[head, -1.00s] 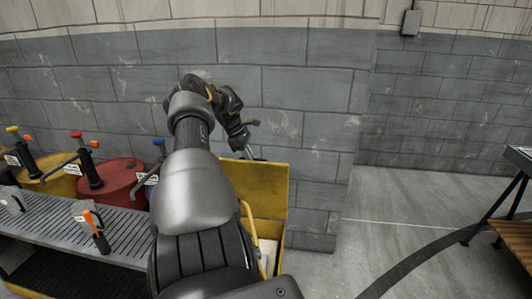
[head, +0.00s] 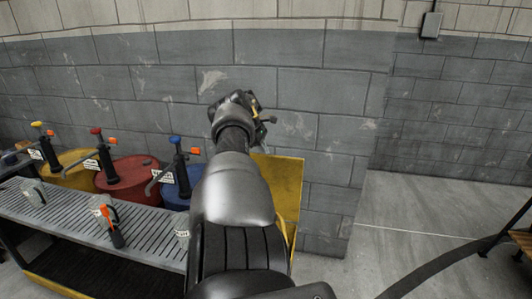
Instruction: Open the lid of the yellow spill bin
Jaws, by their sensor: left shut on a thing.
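The yellow spill bin's lid (head: 285,188) stands raised, close to upright, in front of the grey wall. Only a narrow strip of the bin (head: 291,231) shows below it; my left arm covers most of the bin. My left gripper (head: 262,145) is at the lid's top edge, on its far side, and is shut on the lid. The fingertips and the exact spot they hold are mostly hidden behind the wrist and the lid. My right gripper is out of view.
The block wall (head: 300,105) is close behind the lid. The floor at right is open, with a dark curved strip and a table's edge beyond.

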